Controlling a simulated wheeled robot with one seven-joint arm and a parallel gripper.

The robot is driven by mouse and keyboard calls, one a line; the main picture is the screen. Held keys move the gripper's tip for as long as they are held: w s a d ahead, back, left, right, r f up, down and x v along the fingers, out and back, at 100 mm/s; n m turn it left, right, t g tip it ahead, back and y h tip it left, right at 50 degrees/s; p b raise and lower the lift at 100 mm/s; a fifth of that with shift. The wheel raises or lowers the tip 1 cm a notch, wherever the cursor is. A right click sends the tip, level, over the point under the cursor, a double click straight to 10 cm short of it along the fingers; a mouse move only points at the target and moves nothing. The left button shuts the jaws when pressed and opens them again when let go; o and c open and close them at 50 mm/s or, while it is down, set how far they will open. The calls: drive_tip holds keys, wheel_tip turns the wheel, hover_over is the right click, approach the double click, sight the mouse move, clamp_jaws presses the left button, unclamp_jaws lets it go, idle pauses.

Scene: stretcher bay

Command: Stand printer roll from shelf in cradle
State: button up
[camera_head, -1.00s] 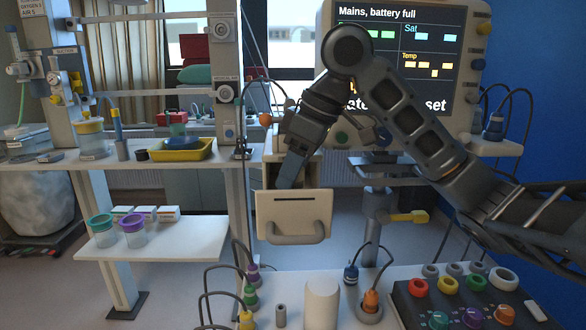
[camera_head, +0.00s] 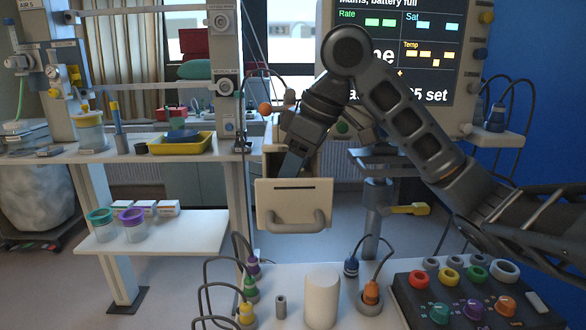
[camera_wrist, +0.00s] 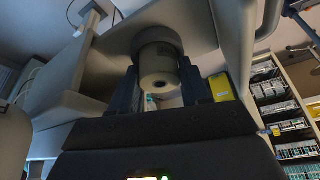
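The printer roll (camera_wrist: 158,68) is a pale cylinder with a dark core hole in its end. In the wrist view it sits between the two fingers of my gripper (camera_wrist: 165,88), which appear to press on its sides. Its far end meets a round grey part, and I cannot tell whether that is the cradle. In the head view my gripper (camera_head: 291,166) points down behind the front of an open, pale box with a handle (camera_head: 293,203), below the monitor. The fingertips and the roll are hidden there by the box front.
A white cylinder (camera_head: 321,297) stands on the near surface among cables and coloured plugs. A control box with knobs (camera_head: 470,298) is at the right. A monitor (camera_head: 395,55) stands behind my arm. A yellow tray (camera_head: 181,145) and lidded cups (camera_head: 133,226) are on the left shelves.

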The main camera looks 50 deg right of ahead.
drive_tip(key=o, duration=0.5)
drive_tip(key=shift+c, duration=0.2)
drive_tip(key=shift+r, duration=0.1)
drive_tip(key=a+v, duration=0.1)
drive_tip(key=v, duration=0.6)
drive_tip(key=shift+s+d+r, duration=0.2)
drive_tip(key=shift+d+r, duration=0.1)
drive_tip(key=shift+d, duration=0.25)
drive_tip(key=shift+s, duration=0.1)
